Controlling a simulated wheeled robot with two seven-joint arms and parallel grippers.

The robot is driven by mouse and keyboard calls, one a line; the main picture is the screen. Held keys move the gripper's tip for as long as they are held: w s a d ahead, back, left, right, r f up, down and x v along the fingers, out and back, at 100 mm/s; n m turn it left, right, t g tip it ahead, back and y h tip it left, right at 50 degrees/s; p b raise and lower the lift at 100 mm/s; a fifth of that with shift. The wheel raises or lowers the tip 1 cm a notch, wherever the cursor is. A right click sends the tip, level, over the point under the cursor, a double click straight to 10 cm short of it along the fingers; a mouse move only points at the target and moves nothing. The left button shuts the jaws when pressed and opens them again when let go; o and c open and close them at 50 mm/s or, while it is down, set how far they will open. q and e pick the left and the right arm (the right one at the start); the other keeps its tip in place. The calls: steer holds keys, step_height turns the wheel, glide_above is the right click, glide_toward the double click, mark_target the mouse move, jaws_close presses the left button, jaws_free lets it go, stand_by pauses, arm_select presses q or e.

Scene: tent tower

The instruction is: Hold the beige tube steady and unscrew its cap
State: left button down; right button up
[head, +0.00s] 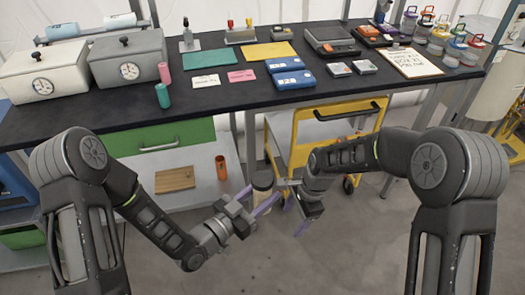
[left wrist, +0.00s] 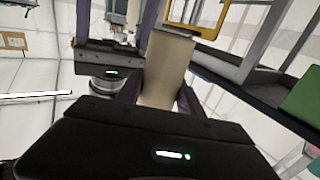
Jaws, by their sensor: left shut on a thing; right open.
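The beige tube (head: 262,181) is off the table, in front of the yellow cart, held in my left gripper (head: 258,198). In the left wrist view the beige tube (left wrist: 167,68) stands between the purple fingers, its plain side facing the camera. Its cap cannot be clearly told apart in either view. My right gripper (head: 291,207) is open, its purple fingers spread, just right of the tube in the head view. The right gripper (left wrist: 116,22) also shows behind and left of the tube in the left wrist view. No contact with the tube can be made out.
The black table (head: 225,112) lies behind my grippers, with boxes, trays and bottles on it. A yellow cart (head: 330,130) stands under it. A low shelf (head: 200,190) holds a wooden board (head: 175,180) and an orange cup (head: 221,168). Floor in front is clear.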

steer(key=w+a+r+m, duration=0.2)
steer(key=w+r+m, duration=0.15)
steer(key=r, duration=0.55)
step_height(320, 180, up, 16)
steer(key=r+m+h, duration=0.1)
steer(key=m+h, duration=0.1)
steer(key=m, duration=0.4)
glide_above(263, 179)
steer(key=shift+w+d+f, duration=0.25)
steer(key=shift+w+d, duration=0.05)
steer(key=shift+s+a+r+h, duration=0.15)
steer(key=shift+s+a+h, duration=0.05)
steer(key=shift+a+h, duration=0.15)
steer(key=shift+f, duration=4.1)
